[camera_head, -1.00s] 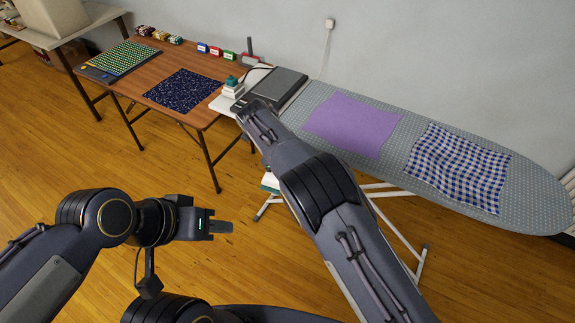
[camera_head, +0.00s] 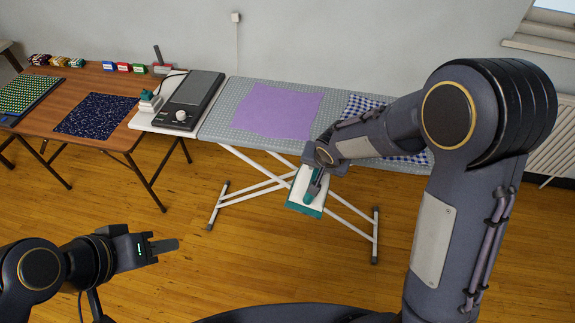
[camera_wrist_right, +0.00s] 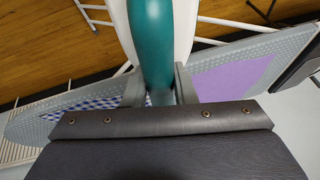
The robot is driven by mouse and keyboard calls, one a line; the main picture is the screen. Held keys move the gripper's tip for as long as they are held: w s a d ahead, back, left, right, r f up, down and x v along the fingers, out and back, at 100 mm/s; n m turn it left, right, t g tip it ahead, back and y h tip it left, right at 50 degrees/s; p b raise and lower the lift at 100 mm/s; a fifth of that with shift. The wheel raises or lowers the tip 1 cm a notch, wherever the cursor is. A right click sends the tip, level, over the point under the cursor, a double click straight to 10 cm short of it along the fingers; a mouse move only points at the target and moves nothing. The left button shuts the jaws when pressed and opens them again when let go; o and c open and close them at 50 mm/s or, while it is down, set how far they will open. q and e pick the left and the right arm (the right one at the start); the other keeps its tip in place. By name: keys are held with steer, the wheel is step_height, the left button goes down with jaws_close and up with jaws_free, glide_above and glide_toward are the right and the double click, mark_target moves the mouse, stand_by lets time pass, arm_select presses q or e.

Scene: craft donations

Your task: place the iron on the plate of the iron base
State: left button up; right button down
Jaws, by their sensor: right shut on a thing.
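The iron (camera_head: 297,189), white with teal parts, hangs in the air in front of the ironing board. My right gripper (camera_head: 318,176) is shut on its teal handle. In the right wrist view, the teal handle (camera_wrist_right: 152,45) lies between the two fingers (camera_wrist_right: 160,90), with the white body behind it. The iron base (camera_head: 207,88) seems to be the dark box with a grey flat plate and a white knob, left of the ironing board; its plate is bare. My left gripper (camera_head: 163,246) is low at the left, over the floor; its finger gap is not clear.
The ironing board (camera_head: 222,128) carries a purple cloth (camera_head: 278,110) and a blue checked cloth (camera_head: 362,104). A small teal-and-white object (camera_head: 148,101) stands left of the base. A brown table (camera_head: 87,84) holds a dark patterned cloth (camera_head: 95,116) and small boxes.

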steer(key=s+d+n+y, duration=0.1)
steer(key=d+n+y, duration=0.1)
steer(key=d+n, duration=0.3)
steer(key=d, duration=0.2)
steer(key=shift+d+r+g, duration=0.35)
steer(key=shift+r+g, duration=0.05)
stand_by(0.3)
